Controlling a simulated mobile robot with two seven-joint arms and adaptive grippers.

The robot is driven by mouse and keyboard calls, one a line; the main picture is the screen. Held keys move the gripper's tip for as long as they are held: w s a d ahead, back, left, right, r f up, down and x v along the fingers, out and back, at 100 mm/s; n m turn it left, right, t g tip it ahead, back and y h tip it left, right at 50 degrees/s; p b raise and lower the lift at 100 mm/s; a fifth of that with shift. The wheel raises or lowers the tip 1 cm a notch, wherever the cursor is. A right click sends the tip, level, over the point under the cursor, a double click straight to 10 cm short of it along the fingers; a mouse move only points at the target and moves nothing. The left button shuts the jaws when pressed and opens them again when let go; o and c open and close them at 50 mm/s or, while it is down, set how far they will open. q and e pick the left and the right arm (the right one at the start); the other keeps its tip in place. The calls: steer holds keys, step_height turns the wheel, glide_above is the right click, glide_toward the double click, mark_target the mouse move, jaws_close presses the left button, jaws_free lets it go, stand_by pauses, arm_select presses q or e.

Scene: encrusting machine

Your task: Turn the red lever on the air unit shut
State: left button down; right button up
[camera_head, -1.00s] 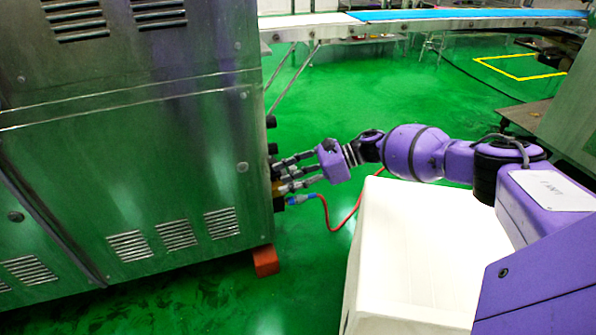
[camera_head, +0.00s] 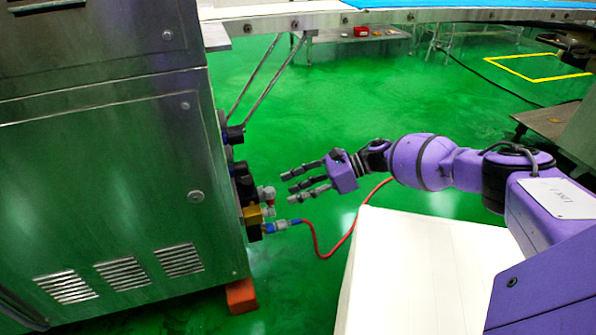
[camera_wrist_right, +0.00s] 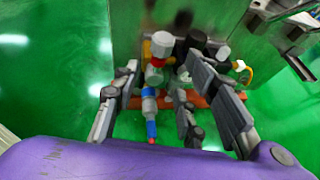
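The air unit (camera_head: 250,205) sticks out from the right side of the steel machine, with black parts, a brass-coloured block and a grey knob. A small red part (camera_head: 270,204), which looks like the red lever, shows below the knob. It also shows in the right wrist view (camera_wrist_right: 156,62), between the grey knob and a grey cylinder; its exact setting is too small to tell. My right gripper (camera_head: 290,186) is open and empty, its fingers pointing left at the unit with a gap between. In the right wrist view its spread fingers (camera_wrist_right: 165,80) frame the unit. My left gripper is out of view.
A red hose (camera_head: 340,245) with a blue connector runs from the unit. A white bin-like object (camera_head: 430,270) stands below my right arm. An orange block (camera_head: 241,295) sits under the machine (camera_head: 120,190). A conveyor (camera_head: 400,17) crosses the back.

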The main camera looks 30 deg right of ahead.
mark_target(270, 198)
steer(key=b+x, duration=0.1)
steer(key=x, duration=0.2)
steer(key=b+x, duration=0.1)
steer(key=x, duration=0.3)
steer(key=shift+w+r, duration=0.1)
steer(key=shift+r, duration=0.15)
steer(key=shift+w+a+f+b, duration=0.15)
steer(key=shift+w+a+b, duration=0.05)
steer(key=shift+a+b, duration=0.15)
jaws_close()
